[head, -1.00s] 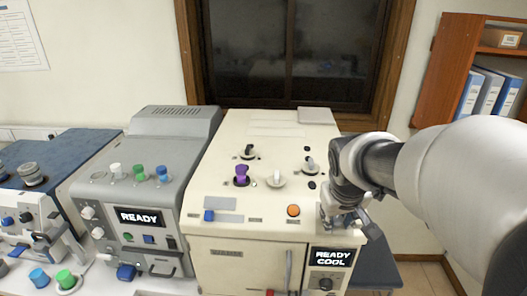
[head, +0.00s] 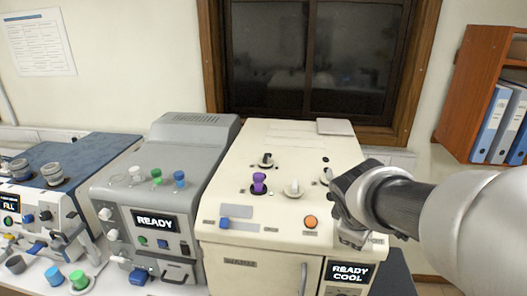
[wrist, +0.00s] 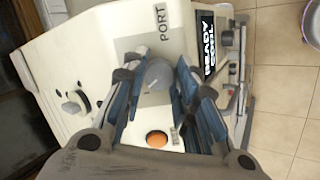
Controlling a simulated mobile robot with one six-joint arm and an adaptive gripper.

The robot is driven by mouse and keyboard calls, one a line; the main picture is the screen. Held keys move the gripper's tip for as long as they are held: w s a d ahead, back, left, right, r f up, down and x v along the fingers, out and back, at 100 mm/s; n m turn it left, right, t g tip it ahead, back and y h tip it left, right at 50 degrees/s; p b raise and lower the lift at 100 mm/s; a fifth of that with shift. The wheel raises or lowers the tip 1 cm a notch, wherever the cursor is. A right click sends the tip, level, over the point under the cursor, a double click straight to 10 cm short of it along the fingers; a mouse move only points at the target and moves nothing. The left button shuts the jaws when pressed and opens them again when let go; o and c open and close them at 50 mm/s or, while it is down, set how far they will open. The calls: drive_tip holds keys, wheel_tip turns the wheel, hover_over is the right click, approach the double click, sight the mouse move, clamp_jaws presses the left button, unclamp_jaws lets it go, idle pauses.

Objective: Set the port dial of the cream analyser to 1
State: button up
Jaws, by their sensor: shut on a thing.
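The cream analyser (head: 290,150) stands in the middle of the head view, its display (head: 350,272) reading "READY COOL". My gripper (head: 350,236) is at the right front corner of its top and hides the port dial there. In the wrist view the grey port dial (wrist: 158,74) sits beside the "PORT" label (wrist: 159,30). My gripper (wrist: 157,82) is closed around the dial, a finger on each side. The dial has a pale pointer mark; I cannot read its number.
An orange button (head: 311,222) is close to my gripper on the analyser's top. A purple knob (head: 259,183) and a white knob (head: 293,189) stand farther left. The grey analyser (head: 165,180) stands left, and a wooden shelf (head: 470,110) is at the far right.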

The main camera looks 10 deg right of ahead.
drive_tip(key=shift+n+t, duration=0.3)
drive_tip(key=shift+n, duration=1.2)
drive_tip(key=o, duration=1)
drive_tip(key=shift+o, duration=0.2)
drive_tip(key=v, duration=1.2)
drive_tip(key=shift+a+f, duration=0.15)
